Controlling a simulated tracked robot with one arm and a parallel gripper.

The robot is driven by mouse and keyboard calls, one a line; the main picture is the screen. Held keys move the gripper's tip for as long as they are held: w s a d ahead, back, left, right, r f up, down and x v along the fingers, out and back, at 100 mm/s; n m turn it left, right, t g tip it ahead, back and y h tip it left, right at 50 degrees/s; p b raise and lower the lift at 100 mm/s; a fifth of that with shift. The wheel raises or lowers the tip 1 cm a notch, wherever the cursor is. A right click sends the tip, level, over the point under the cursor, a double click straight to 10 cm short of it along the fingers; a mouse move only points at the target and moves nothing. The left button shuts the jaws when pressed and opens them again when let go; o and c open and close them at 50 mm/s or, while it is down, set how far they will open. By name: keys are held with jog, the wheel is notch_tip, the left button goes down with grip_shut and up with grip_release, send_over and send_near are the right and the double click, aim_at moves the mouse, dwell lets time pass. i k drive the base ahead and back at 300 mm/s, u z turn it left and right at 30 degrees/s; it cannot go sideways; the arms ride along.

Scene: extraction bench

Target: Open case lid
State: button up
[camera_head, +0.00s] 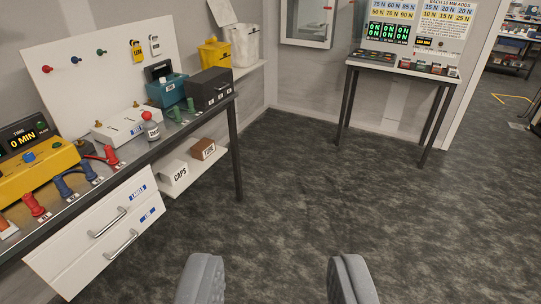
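My gripper (276,278) is at the bottom of the view, its two grey fingers wide apart with only floor between them. It is open and empty, well away from the bench on the left. A dark, closed-looking box (210,90) with small labels on its front stands at the far end of the bench. A teal box (168,92) with a dark upper part stands to its left. I cannot tell for sure which of these is the case. Their insides are not visible.
The bench (178,139) also holds a yellow unit (40,172) reading 0 MIN, a red-topped bottle (151,128) and coloured connectors. Two white drawers (98,240) are below. A small table (400,66) stands at the back right. The carpeted floor (300,190) between is clear.

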aim_at(202, 87)
jog(key=i, duration=1.4)
jog(key=u, duration=0.45)
jog(key=i, duration=1.65)
jog(key=u, duration=0.4)
